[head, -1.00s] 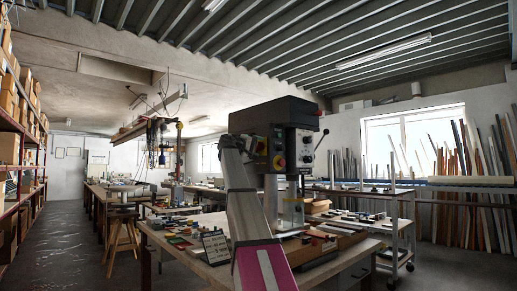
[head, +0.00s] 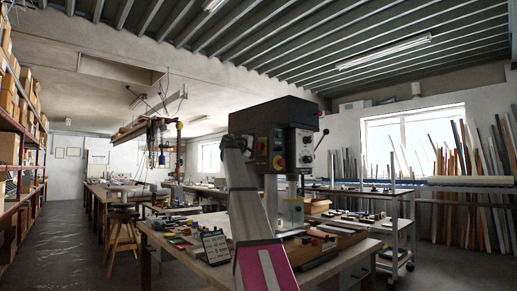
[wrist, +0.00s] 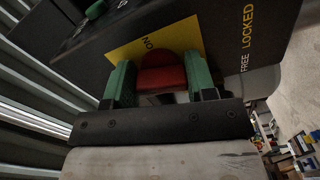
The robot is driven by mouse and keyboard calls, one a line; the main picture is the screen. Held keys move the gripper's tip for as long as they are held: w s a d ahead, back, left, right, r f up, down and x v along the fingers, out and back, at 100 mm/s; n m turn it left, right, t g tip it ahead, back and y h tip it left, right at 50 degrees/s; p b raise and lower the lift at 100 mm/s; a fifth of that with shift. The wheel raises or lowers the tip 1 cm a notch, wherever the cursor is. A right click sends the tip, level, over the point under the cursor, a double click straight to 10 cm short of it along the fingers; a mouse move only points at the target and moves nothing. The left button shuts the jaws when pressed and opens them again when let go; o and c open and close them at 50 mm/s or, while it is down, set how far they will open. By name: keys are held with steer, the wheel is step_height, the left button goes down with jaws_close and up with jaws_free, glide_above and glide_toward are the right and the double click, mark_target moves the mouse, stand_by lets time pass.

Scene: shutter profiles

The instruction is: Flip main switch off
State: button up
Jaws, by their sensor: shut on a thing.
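The main switch is a red knob (wrist: 162,76) on a yellow plate (wrist: 124,52) with an "ON" mark beside it. It sits on the dark housing of the drill machine (head: 285,112). My gripper (wrist: 158,64) has its two green fingers on either side of the red knob and is shut on it. In the head view, my arm covers part of the machine's left side, and the gripper is hard to make out there.
The workbench (head: 190,262) under the machine carries small parts and a dark sign (head: 215,246). A trolley (head: 398,228) stands to the right. Upright profiles (head: 480,185) lean along the right wall. The floor aisle at left is clear.

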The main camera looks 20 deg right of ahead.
steer(key=n, duration=0.3)
stand_by(0.4)
steer(key=o, duration=0.9)
steer(key=shift+o, duration=0.2)
steer(key=shift+a, duration=0.1)
steer(key=v, duration=1)
steer(key=shift+a, duration=0.3)
steer(key=shift+s+a, duration=0.1)
steer(key=shift+s, duration=0.1)
